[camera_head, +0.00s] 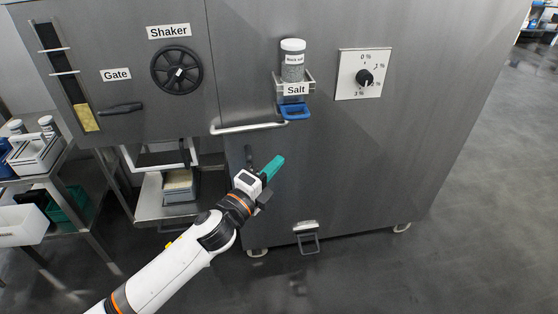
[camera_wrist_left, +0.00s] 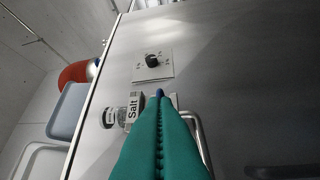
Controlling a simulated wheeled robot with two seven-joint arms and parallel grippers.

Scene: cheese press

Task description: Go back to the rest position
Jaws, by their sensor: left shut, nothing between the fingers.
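My left gripper (camera_head: 272,168) has teal fingers and is shut with nothing between them. In the head view it is in front of the grey machine's (camera_head: 330,190) front panel, below the salt holder. In the left wrist view its closed fingers (camera_wrist_left: 160,115) point up toward the salt holder and the dial. The salt jar (camera_head: 292,62) stands in its labelled holder, with a blue handle (camera_head: 295,112) under it. The wrist view also shows the jar (camera_wrist_left: 112,117). My right gripper is in neither view.
A horizontal bar handle (camera_head: 248,128) sticks out just above my left gripper. A percent dial (camera_head: 364,77), a black shaker wheel (camera_head: 177,70) and a gate lever (camera_head: 121,108) are on the panel. Shelves with tubs (camera_head: 35,155) stand at the left. Open floor (camera_head: 480,190) lies at the right.

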